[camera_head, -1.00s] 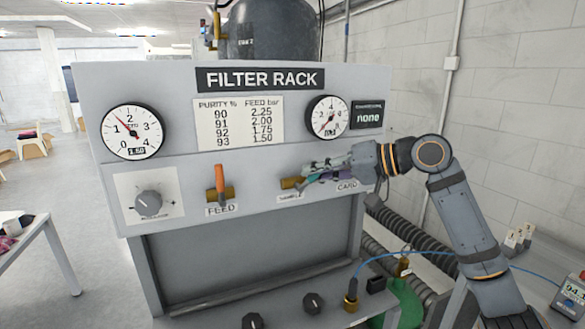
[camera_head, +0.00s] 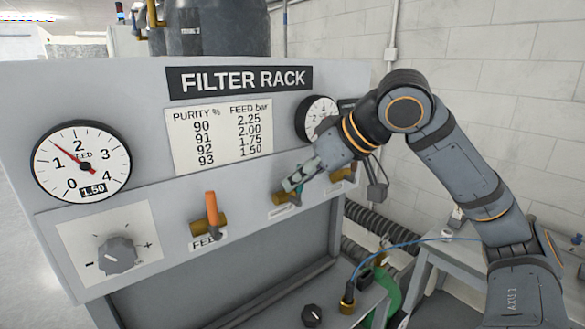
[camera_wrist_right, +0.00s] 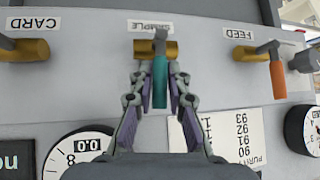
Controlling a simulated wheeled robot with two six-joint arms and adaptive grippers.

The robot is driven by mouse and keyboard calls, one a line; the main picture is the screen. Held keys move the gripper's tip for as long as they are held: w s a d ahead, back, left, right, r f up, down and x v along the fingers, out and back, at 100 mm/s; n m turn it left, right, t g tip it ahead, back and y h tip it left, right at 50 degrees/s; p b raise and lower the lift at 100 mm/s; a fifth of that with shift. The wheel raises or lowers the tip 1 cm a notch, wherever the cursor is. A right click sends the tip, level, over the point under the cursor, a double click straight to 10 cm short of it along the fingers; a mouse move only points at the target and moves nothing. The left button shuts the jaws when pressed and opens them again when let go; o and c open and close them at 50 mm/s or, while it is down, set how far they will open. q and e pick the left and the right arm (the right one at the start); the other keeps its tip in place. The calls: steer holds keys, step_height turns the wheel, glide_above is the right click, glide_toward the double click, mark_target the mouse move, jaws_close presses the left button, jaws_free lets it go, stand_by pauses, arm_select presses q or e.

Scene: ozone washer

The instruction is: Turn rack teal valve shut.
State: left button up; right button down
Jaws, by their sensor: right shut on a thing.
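The teal valve lever (camera_wrist_right: 160,82) sits on the brass SAMPLE valve (camera_wrist_right: 146,50), in the middle of the row on the filter rack (camera_head: 150,215). In the head view the lever (camera_head: 298,195) is mostly hidden by my right gripper (camera_head: 292,184). My right gripper (camera_wrist_right: 160,78) is shut on the lever, one finger on each side of it. In the right wrist view the lever points from the brass body toward my palm, roughly parallel to the orange FEED lever (camera_wrist_right: 278,80). My left gripper is not in view.
The orange FEED lever (camera_head: 212,210) stands upright left of the teal valve. The CARD valve (camera_wrist_right: 25,50) is on its other side. A grey knob (camera_head: 117,254) and the feed gauge (camera_head: 82,162) are at left. A blue cable (camera_head: 400,245) runs below my arm.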

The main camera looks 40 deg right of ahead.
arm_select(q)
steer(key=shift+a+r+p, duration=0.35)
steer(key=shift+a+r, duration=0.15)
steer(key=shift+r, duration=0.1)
arm_select(e)
steer(key=shift+a+n+h, duration=0.25)
steer(key=shift+n+h, duration=0.05)
steer(key=shift+f, duration=0.1)
steer(key=c, duration=1.3)
jaws_free()
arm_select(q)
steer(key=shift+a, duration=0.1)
arm_select(e)
steer(key=v, duration=1.2)
